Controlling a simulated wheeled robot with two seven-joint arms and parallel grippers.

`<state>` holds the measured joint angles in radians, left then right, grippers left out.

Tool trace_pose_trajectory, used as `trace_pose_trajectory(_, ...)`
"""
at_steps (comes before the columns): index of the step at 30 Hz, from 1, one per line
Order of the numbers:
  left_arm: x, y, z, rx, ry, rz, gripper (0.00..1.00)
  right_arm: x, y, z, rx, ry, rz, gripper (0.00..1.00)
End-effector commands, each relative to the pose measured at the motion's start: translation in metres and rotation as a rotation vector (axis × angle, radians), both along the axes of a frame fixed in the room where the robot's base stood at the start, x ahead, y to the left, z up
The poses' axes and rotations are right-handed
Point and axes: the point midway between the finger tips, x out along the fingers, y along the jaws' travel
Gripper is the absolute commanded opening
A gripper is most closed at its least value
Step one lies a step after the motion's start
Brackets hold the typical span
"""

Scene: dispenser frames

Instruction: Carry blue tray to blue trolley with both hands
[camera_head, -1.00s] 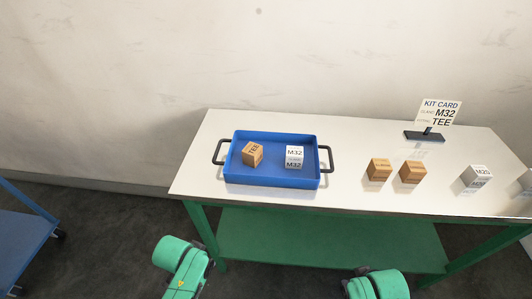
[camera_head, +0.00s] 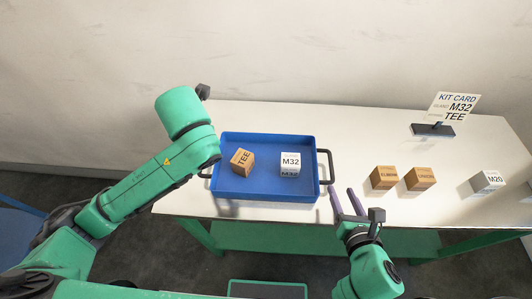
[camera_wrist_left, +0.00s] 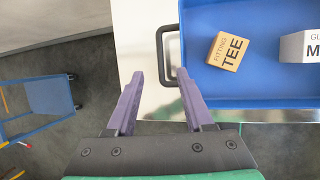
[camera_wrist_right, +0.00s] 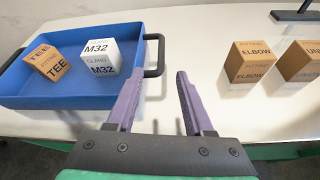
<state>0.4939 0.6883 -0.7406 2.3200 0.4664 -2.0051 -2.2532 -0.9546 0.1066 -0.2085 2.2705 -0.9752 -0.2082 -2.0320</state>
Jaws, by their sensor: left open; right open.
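The blue tray (camera_head: 262,187) sits on the white-topped table, holding a brown TEE box (camera_head: 243,161) and a white M32 box (camera_head: 290,164). It has a black handle at each end. My left gripper (camera_wrist_left: 160,78) is open; in the left wrist view its fingertips are just short of the left handle (camera_wrist_left: 160,55). My arm hides it in the head view. My right gripper (camera_head: 344,190) is open, just off the tray's front right corner, near the right handle (camera_head: 328,166). Neither gripper holds anything. The blue trolley (camera_wrist_left: 38,110) stands on the floor left of the table.
Two brown boxes (camera_head: 384,178) (camera_head: 420,179) and a white M20 box (camera_head: 487,181) stand to the right on the table (camera_head: 250,113). A kit card (camera_head: 455,107) on a black base stands behind them. A wall runs behind the table.

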Motion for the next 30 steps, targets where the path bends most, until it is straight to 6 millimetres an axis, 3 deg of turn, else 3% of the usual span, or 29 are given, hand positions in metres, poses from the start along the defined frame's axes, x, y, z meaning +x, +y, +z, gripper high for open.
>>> trace_pose_trajectory(8,0.003,0.002,-0.009,-0.004,0.001,0.004,0.52,0.009,0.0,-0.003,0.003,-0.003,-0.003,0.52)
trace_pose_trajectory(24,0.041,0.021,-0.104,-0.005,0.001,0.005,0.52,0.105,0.006,-0.044,0.005,-0.001,-0.006,0.52)
trace_pose_trajectory(30,0.051,0.026,-0.128,-0.006,-0.002,0.003,0.52,0.13,0.007,-0.055,0.005,0.0,-0.007,0.52)
